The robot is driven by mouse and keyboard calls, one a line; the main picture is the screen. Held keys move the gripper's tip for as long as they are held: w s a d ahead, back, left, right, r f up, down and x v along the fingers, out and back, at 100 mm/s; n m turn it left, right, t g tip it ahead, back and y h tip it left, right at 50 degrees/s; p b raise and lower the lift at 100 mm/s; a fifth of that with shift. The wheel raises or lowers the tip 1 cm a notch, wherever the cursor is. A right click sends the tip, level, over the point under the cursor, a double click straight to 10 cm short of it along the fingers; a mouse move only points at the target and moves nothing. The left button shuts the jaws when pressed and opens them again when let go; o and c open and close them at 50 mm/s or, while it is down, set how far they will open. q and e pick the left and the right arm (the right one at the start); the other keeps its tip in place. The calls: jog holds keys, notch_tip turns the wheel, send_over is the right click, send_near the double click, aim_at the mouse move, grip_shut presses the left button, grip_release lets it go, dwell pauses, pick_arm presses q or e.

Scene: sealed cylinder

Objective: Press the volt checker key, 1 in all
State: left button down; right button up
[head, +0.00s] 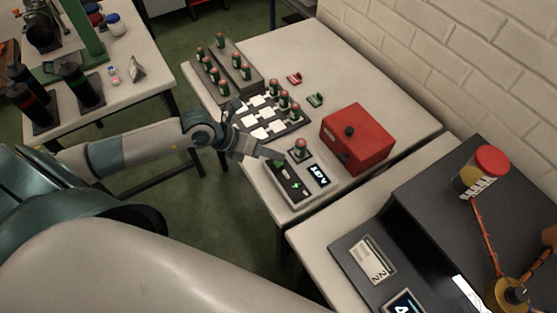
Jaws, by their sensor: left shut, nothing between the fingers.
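The volt checker (291,201) is a small pale box with a dark top at the near left corner of the middle table. Its top has a green lightning mark (296,184) and a lit display (318,175), whose text is hard to read. A green cell with a red cap (300,147) stands upright at its back. My left gripper (274,155) is shut and empty, its tip over the checker's back left part beside a small green patch (280,163). I cannot tell whether the tip touches the key. My right gripper is out of view.
A red box with a black knob (358,139) stands right of the checker. A dark machine (425,200) stands front right. The table's far right is clear.

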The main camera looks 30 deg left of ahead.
pick_arm(q)
jog(key=shift+r, duration=0.1)
jog(key=shift+r+p, duration=0.6)
notch_tip(320, 180, up, 4)
jog(key=p, duration=0.3)
jog(key=shift+f, duration=0.2)
dwell(0.5)
